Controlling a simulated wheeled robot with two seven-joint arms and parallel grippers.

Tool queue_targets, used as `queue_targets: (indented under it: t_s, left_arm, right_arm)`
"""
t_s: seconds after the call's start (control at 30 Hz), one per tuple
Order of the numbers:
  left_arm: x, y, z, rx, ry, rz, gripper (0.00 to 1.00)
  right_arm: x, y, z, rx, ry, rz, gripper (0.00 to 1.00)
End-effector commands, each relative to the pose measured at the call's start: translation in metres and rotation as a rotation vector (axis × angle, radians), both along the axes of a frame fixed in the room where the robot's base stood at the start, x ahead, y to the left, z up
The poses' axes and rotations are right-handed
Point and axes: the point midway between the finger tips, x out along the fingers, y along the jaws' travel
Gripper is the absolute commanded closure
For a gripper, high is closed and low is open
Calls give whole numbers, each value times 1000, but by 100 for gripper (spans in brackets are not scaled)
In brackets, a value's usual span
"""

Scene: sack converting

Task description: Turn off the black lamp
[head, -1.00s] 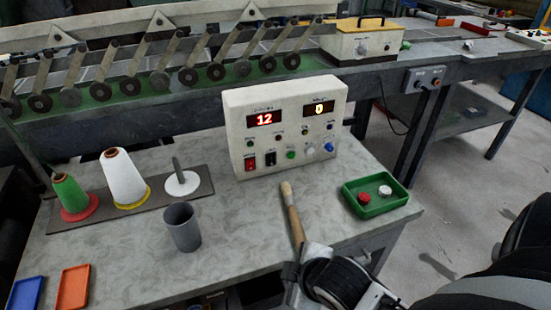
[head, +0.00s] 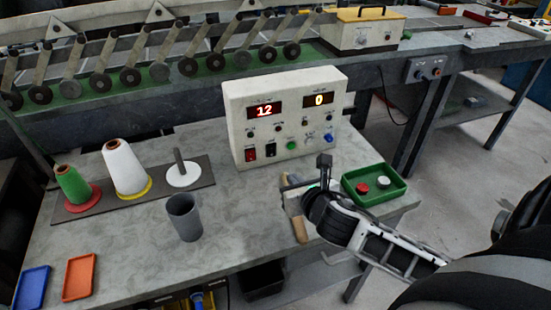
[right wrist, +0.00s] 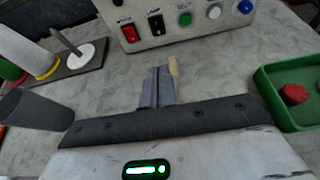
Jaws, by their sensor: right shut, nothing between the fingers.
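The cream control box (head: 236,115) stands on the bench with two lit displays. A black rocker switch (head: 271,150) sits low on its front, between a red rocker switch (head: 250,155) and a green button (head: 291,145). The black switch also shows in the right wrist view (right wrist: 156,24). No separate black lamp is recognisable; whether the black switch is on or off is too small to tell. My right gripper (head: 324,160) is shut and empty, in front of the box near its lower right; its fingers (right wrist: 156,88) point towards the box. My left gripper is out of view.
A wooden-handled tool (head: 299,229) lies partly hidden beneath my right gripper. A green tray (head: 400,192) with red and white pieces stands right. A grey cup (head: 184,218), thread cones (head: 124,168) and small trays (head: 79,278) stand left. Bench between cup and box is clear.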

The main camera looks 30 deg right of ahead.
Motion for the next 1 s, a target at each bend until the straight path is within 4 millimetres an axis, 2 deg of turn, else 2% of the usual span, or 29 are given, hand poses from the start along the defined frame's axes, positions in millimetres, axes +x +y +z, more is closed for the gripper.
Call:
queue_targets:
  t_s: [0.33, 0.47, 0.57, 0.9, 1.0]
  left_arm:
    - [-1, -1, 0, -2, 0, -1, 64]
    - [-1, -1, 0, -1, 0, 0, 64]
    - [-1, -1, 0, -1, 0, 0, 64]
    - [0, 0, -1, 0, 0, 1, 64]
    - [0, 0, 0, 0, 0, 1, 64]
  right_arm:
    - [1, 0, 0, -17, 1, 9, 100]
    - [9, -2, -3, -16, 1, 7, 100]
    - [21, -5, -8, -13, 0, 6, 100]
    - [86, -20, -38, -12, 1, 4, 100]
    - [102, -24, -41, -12, 1, 5, 100]
